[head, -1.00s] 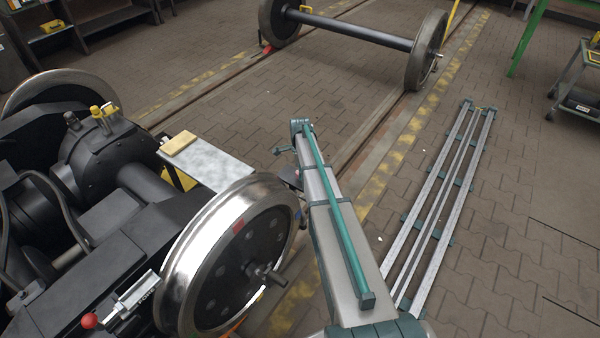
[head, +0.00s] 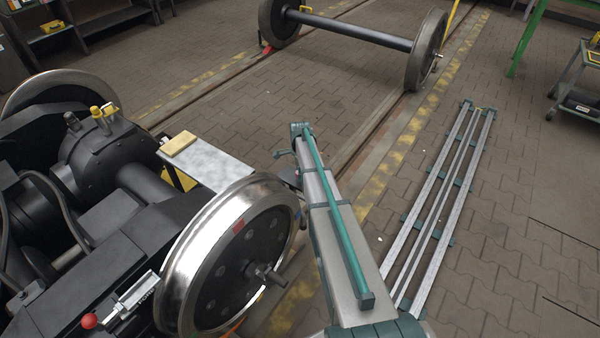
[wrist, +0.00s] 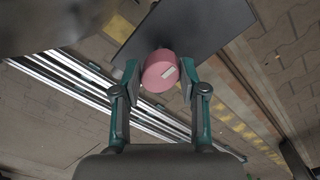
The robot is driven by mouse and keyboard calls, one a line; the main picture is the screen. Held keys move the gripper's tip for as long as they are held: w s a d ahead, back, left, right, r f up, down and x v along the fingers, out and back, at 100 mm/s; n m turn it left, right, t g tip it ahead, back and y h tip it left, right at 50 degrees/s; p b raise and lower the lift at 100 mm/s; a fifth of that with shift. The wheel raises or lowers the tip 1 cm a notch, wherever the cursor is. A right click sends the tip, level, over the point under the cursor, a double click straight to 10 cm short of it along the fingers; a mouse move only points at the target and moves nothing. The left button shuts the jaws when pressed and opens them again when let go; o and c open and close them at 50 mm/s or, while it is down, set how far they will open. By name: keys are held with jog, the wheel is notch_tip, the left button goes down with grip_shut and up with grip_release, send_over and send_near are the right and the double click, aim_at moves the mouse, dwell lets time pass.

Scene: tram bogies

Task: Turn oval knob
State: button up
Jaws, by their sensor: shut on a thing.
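The knob (wrist: 158,66) shows in the wrist view as a pinkish-red, rounded piece with a small pale mark on its face. It stands in front of a dark flat panel (wrist: 195,22). My gripper (wrist: 160,76) has one finger on each side of the knob and is shut on it. The fingers cover parts of the knob's sides. In the head view I cannot make out the knob or my fingertips; my arm reaches out beside the near wheel.
A shiny bogie wheel (head: 185,262) with a stub axle stands left of my arm. A grey plate (head: 215,165) carries a yellow block (head: 179,143). Metal rails (head: 436,205) lie on the floor at right. A loose wheelset (head: 350,29) stands on the track behind.

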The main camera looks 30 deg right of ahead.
jog(key=shift+n, duration=0.4)
jog(key=n+p, duration=0.1)
jog(key=n, duration=0.1)
jog(key=shift+r+n, duration=0.1)
jog(key=shift+n, duration=0.3)
jog(key=n+p, duration=0.1)
jog(key=n, duration=0.3)
jog(key=shift+n, duration=0.3)
jog(key=n+p, duration=0.1)
jog(key=n, duration=0.7)
jog(key=n+p, duration=0.1)
jog(key=n, duration=1)
jog(key=shift+n, duration=0.3)
